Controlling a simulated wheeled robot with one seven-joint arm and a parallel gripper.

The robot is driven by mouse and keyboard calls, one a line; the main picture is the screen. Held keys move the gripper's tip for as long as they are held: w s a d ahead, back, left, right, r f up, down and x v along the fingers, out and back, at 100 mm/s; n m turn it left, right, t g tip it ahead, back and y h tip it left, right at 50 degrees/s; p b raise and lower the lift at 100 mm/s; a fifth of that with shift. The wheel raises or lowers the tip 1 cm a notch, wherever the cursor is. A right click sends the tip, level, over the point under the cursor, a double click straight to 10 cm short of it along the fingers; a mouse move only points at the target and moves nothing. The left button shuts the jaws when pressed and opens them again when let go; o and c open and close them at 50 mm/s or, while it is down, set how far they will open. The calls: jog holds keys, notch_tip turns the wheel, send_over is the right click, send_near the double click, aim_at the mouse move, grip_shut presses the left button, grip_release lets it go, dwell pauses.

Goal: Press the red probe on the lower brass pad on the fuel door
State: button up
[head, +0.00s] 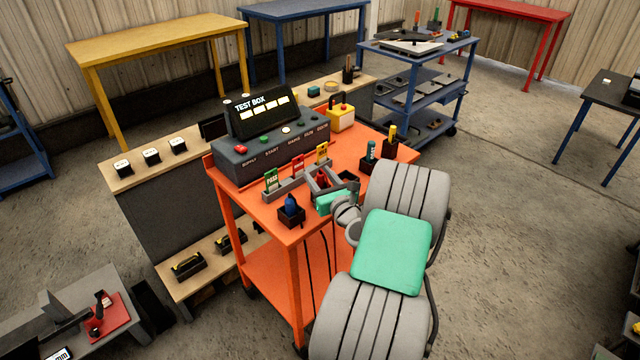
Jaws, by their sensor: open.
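The red probe (321,179) appears as a small red piece in a dark holder on the orange cart. My gripper (323,177) is low over the cart, its grey fingers apart on either side of the red piece. I cannot tell whether they touch it. The teal wrist part and the fingers hide part of the holder. I cannot make out the fuel door or its lower brass pad in this view.
The orange cart (236,202) carries a dark test box (268,140), a rack of tags (287,186), a blue-topped piece (291,206) in a holder and a yellow block (341,117). A blue shelf cart (413,88) stands behind. Open floor lies right.

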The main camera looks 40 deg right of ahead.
jog(key=x, duration=0.3)
jog(key=shift+d, duration=0.1)
jog(key=shift+s+r, duration=0.1)
grip_shut()
dwell(0.3)
